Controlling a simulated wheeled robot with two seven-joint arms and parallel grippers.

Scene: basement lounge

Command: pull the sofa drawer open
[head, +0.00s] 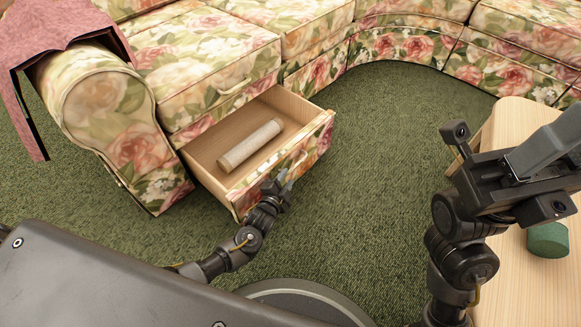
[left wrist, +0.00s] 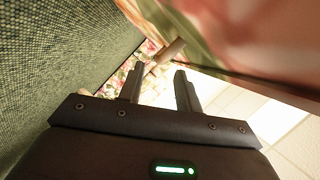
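The sofa drawer (head: 205,157) with a floral front (head: 300,160) stands pulled out from the sofa base, its wooden inside showing. A pale cylinder lies in it (head: 250,145). My left gripper (head: 283,180) is low at the outside of the drawer front. In the left wrist view its two fingers (left wrist: 159,78) are apart, with a wooden handle bar (left wrist: 170,52) just beyond the tips. I cannot tell whether they touch it. My right gripper (head: 500,165) is over the wooden table at the right, away from the drawer; its fingertips are not clear.
The floral sofa (head: 400,45) curves around the back, with a pink cloth (head: 65,40) over its left arm. A light wooden table (head: 510,115) with a green round object (head: 548,239) stands at the right. Green carpet (head: 370,170) is free between drawer and table.

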